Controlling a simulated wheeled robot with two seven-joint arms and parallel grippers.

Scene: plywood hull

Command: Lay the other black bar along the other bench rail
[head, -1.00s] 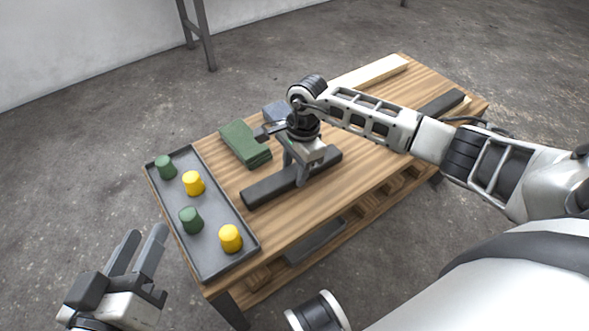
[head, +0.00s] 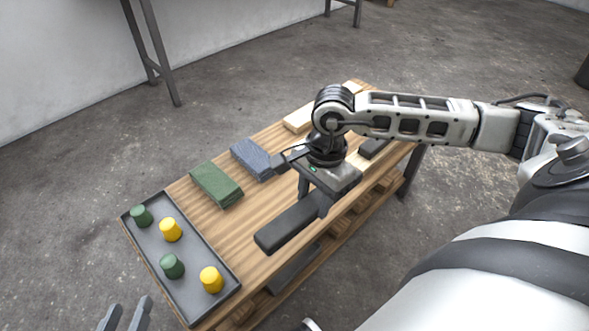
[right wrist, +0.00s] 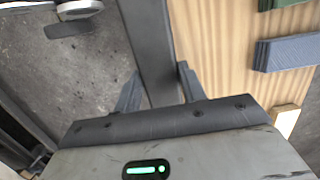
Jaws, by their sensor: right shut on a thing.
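My right gripper (head: 313,196) is shut on a black bar (head: 285,226) near the front edge of the wooden bench (head: 228,242). The bar also shows between its fingers in the right wrist view (right wrist: 150,45). I cannot tell whether the bar touches the benchtop. A second dark bar (head: 374,147) lies toward the bench's right end, partly hidden by my right arm. A pale wooden strip (head: 297,119) lies along the far edge, partly hidden; pale wood also shows beside the second bar. My left gripper (head: 125,316) is open and empty at the bottom left, off the bench.
A grey tray (head: 184,283) with green and yellow pegs stands at the bench's left end. A lower shelf shows under the bench.

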